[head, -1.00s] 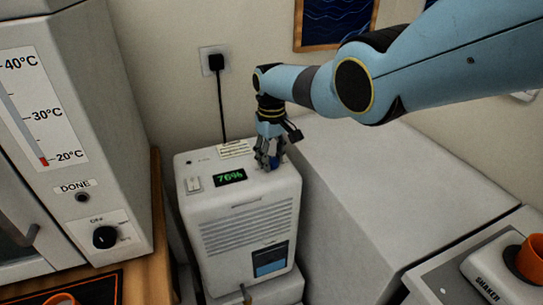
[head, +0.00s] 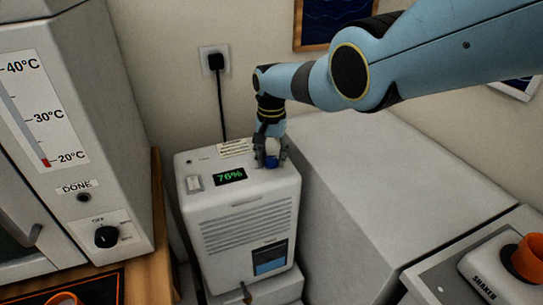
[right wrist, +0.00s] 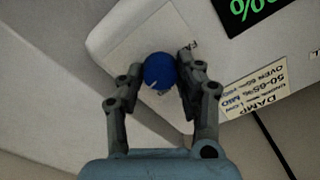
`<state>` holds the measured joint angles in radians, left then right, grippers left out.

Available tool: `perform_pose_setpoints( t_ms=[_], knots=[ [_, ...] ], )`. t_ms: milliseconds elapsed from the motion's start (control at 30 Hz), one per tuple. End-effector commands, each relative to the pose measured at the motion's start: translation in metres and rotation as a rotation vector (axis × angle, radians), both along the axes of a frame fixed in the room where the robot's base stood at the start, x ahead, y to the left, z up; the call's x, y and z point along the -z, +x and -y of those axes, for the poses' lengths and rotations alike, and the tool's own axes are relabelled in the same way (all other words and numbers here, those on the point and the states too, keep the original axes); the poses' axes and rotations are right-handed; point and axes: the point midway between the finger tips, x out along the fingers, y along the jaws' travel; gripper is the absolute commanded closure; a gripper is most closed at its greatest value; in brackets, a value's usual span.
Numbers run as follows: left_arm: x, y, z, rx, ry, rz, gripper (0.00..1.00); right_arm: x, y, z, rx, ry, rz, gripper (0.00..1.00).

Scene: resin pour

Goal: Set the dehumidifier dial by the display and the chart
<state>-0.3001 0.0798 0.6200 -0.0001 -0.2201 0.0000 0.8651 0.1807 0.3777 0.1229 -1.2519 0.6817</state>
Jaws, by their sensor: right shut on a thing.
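The white dehumidifier (head: 247,222) stands against the wall, with a green display (head: 230,176) reading 76% on its top. Its blue dial (head: 271,161) is at the top right; in the right wrist view the dial (right wrist: 159,72) shows a white pointer mark. My right gripper (head: 271,156) is shut on the dial from above, one finger on each side. The chart label (head: 235,149) lies at the back of the top; in the right wrist view the label (right wrist: 262,88) is upside down, with "DAMP" and "50-65%" legible. Marks around the dial are mostly hidden. My left gripper is out of view.
A white rocker switch (head: 193,183) sits left of the display. An oven with a thermometer scale (head: 42,110) stands at left. A large grey box (head: 390,200) is close on the right, with a shaker (head: 500,275) beyond.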

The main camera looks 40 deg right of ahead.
Motion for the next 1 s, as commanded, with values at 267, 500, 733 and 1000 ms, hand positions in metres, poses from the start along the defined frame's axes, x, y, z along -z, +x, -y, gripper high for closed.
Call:
perform_pose_setpoints(
  t_ms=[267,500,733,1000],
  knots=[
    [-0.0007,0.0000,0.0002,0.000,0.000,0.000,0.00,0.0002,0.0001,-0.0008,0.129,0.001,0.000,0.97],
    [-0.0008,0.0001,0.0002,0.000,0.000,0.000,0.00,0.0002,0.0001,-0.0011,0.174,0.001,0.000,0.97],
    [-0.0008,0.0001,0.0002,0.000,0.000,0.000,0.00,0.0002,0.0003,-0.0010,0.179,0.001,0.000,0.97],
    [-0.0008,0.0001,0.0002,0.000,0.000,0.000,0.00,0.0001,0.0003,-0.0010,0.179,0.002,0.001,0.53]
  ],
)
